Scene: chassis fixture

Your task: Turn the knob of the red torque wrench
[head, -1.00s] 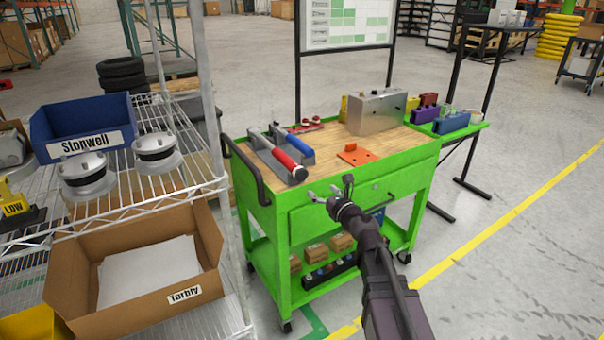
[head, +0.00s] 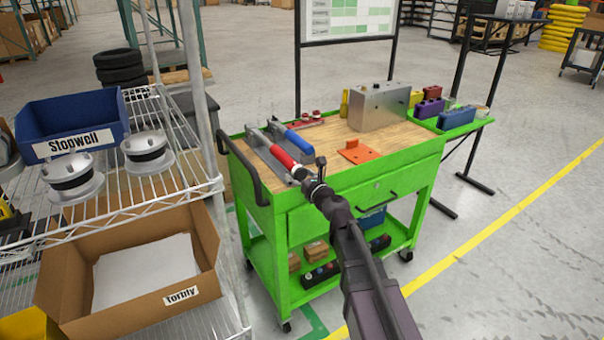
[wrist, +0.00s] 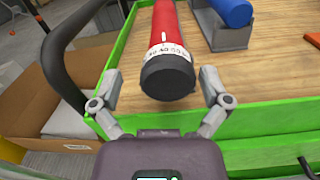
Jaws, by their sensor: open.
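The red torque wrench (head: 282,156) lies in a grey holder on the wooden top of the green cart, its handle end toward the cart's front edge. In the wrist view its red handle (wrist: 174,28) ends in a black knob (wrist: 167,76) with a white marked ring behind it. My gripper (wrist: 158,94) is open, with one finger on each side of the knob and visible space between each finger and the knob. In the head view my gripper (head: 302,176) is at the cart's front edge by the handle end, and my wrist partly hides the knob.
A blue-handled wrench (head: 299,139) lies beside the red one. An orange plate (head: 358,152) and a metal box (head: 380,108) sit to the right on the cart (head: 330,181). A wire shelf with a cardboard box (head: 207,262) stands at left.

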